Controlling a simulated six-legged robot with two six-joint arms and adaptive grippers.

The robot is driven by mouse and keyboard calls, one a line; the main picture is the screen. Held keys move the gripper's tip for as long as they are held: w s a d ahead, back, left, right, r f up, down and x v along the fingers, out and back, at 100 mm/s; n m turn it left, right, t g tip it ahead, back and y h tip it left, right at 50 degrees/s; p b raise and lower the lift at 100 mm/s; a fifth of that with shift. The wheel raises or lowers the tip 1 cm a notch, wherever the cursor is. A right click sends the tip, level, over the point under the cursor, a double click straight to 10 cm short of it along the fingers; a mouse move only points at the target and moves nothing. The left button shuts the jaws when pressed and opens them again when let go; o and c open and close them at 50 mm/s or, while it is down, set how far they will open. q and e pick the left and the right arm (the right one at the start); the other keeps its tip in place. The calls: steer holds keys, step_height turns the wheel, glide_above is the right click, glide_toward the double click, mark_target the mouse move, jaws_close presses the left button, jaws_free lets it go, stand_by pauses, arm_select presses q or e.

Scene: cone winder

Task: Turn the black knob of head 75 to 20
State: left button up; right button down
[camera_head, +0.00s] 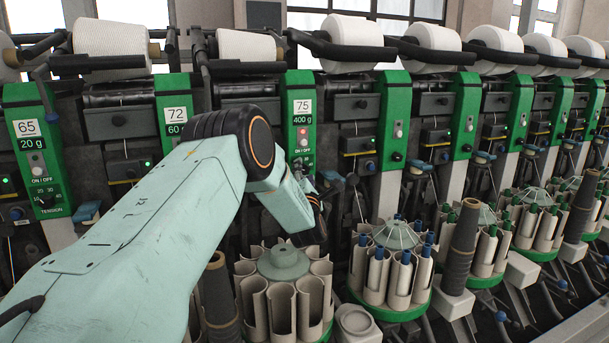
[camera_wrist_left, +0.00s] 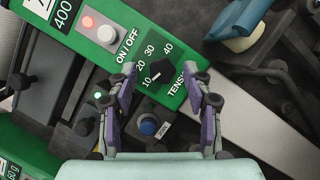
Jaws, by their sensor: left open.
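The black knob (camera_wrist_left: 161,70) of head 75 sits on the green panel (camera_wrist_left: 185,72) in the left wrist view, with a dial marked 10, 20, 30 and 40 around it. Its pointer looks turned toward the 10, but it is small and hard to read. My left gripper (camera_wrist_left: 167,84) is open, with its fingers apart on either side of the knob, and nothing is between them. I cannot tell the remaining distance. In the head view the 75 sign (camera_head: 303,108) tops the panel; my left gripper (camera_head: 314,205) hides its lower part. My right gripper is not in view.
A lit red button (camera_wrist_left: 88,22) and a white ON/OFF button (camera_wrist_left: 106,34) are on the same panel. A blue button (camera_wrist_left: 148,124) lies below the knob. Head 72's panel (camera_head: 176,118) stands to the left. A round tube magazine (camera_head: 284,265) stands below.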

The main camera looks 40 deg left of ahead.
arm_select(q)
steer(key=shift+a, duration=0.15)
steer(key=shift+c, duration=0.2)
steer(key=shift+w+f, duration=0.15)
steer(key=shift+w, duration=0.05)
steer(key=c, duration=0.3)
steer(key=shift+s, duration=0.1)
jaws_close()
steer(key=shift+m, duration=0.3)
steer(key=m+h+p, duration=0.1)
steer(key=m, duration=0.1)
steer(key=r+m+h+p, duration=0.1)
steer(key=m+p, duration=0.1)
steer(key=shift+m, duration=0.3)
steer(key=m+g+h+p, duration=0.1)
steer(key=m+p, duration=0.2)
steer(key=m, duration=0.1)
steer(key=shift+g+p, duration=0.3)
steer(key=shift+g, duration=0.1)
steer(key=shift+m, duration=0.3)
